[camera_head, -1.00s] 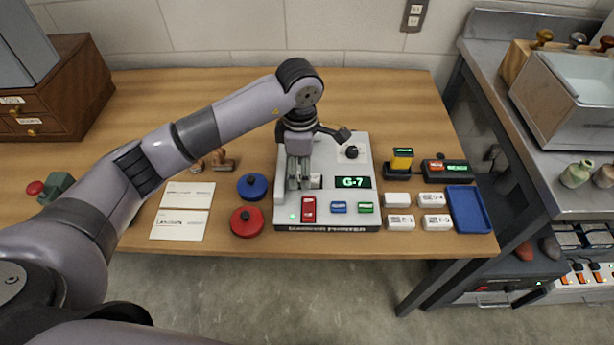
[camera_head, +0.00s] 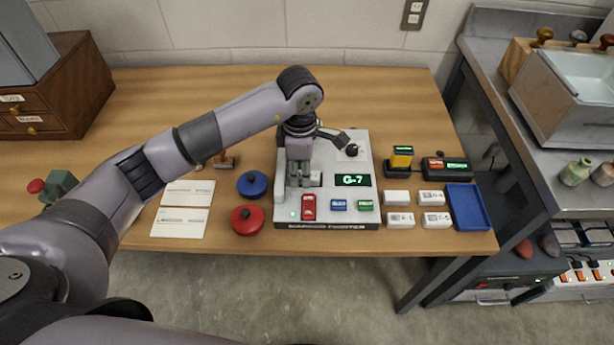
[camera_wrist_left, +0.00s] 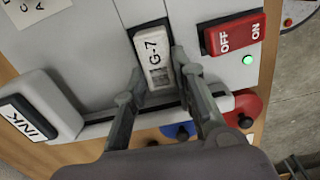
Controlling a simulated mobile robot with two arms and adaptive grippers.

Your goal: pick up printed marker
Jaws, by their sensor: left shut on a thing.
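The printed marker (camera_wrist_left: 154,62) is a small white block with G-7 in black on its face. In the left wrist view it lies in the slot of the marker printer, between the fingers of my left gripper (camera_wrist_left: 160,80), which is shut on it. In the head view my left gripper (camera_head: 300,178) points down over the left part of the printer (camera_head: 340,216); its fingers hide most of the marker. I cannot tell whether the marker is clear of the slot floor. The printer's screen (camera_head: 353,180) reads G-7. My right gripper is not in view.
A red OFF/ON switch (camera_wrist_left: 234,33) and an INK block (camera_wrist_left: 42,106) sit close to the fingers. Red (camera_head: 247,219) and blue (camera_head: 252,184) round pieces lie left of the printer. White blocks (camera_head: 397,197) and a blue tray (camera_head: 467,207) are right. The rear tabletop is clear.

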